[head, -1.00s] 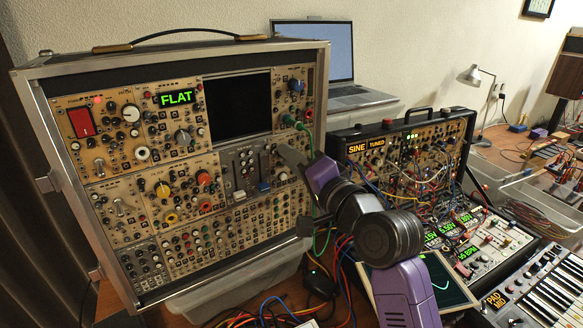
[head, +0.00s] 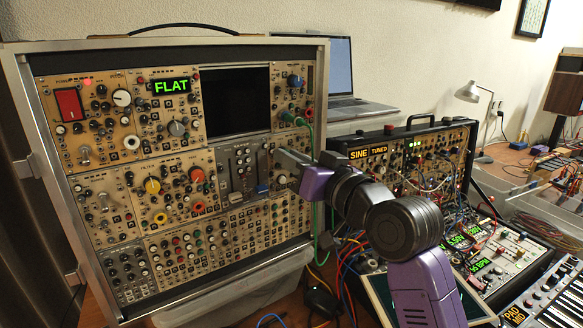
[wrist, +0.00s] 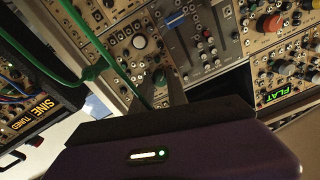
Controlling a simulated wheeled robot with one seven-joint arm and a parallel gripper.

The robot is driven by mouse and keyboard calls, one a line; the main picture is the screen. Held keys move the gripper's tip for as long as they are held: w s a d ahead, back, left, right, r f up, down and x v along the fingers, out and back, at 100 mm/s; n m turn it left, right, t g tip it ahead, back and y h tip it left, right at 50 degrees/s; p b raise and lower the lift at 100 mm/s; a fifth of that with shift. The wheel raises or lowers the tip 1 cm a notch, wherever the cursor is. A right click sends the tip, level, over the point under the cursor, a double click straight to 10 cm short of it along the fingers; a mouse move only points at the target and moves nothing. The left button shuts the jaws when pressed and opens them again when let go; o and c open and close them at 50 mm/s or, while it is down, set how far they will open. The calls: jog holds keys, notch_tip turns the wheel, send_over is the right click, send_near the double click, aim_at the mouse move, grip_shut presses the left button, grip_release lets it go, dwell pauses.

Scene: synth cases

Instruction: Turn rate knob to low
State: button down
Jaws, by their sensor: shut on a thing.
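The modular synth case (head: 330,85) stands at the left with its panel of knobs facing me. My gripper (head: 279,154) is at the panel's right side, beside the slider module and just above a white knob (head: 282,180). In the wrist view, the fingers (wrist: 168,88) are shut on a small dark knob (wrist: 160,77), mostly hidden between them. The same white knob (wrist: 139,42) shows clear of the fingers. The panel lettering is too small to read, so I cannot confirm which knob is the rate knob or where it points.
A blue slider cap (head: 262,188) and a green-plugged cable (head: 309,135) are close to the fingers. A second synth case (head: 385,130) with tangled cables stands to the right. A laptop (head: 342,75) is behind, and a keyboard (head: 560,300) is at the lower right.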

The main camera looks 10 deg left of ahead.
jog(key=shift+f+n+b, duration=0.2)
jog(key=shift+n+b, duration=0.2)
jog(key=shift+n, duration=0.5)
jog(key=c, duration=1.3)
grip_release()
jog(key=shift+r, duration=0.1)
